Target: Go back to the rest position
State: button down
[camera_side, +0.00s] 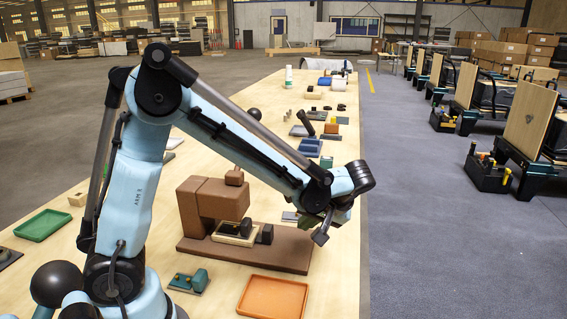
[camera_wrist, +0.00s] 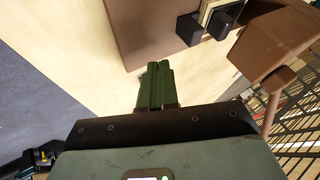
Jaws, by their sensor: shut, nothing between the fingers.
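My gripper (camera_side: 324,232) hangs at the end of my light-blue arm, over the right edge of the long wooden table (camera_side: 335,270). In the wrist view my gripper (camera_wrist: 157,70) shows as two green fingers pressed together, shut and empty. A brown machine (camera_side: 212,200) on a brown base (camera_side: 275,252) stands just left of my gripper in the side view. In the wrist view the brown base (camera_wrist: 150,35) lies at the top, beyond the fingertips. My gripper appears apart from it.
A green tray (camera_side: 43,225) lies at the table's left and an orange tray (camera_side: 273,297) at its front. A small green device (camera_side: 189,281) sits between them. Blue trays (camera_side: 309,147) and small parts line the table farther back. Grey floor (camera_side: 430,240) to the right is open.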

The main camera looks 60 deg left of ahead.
jog(key=s+d+r+m+t+h, duration=0.5)
jog(key=s+m+t+h, duration=0.2)
jog(key=m, duration=0.3)
jog(key=shift+s+d+r+t, duration=0.2)
jog(key=shift+s+t, duration=0.1)
jog(key=shift+t, duration=0.2)
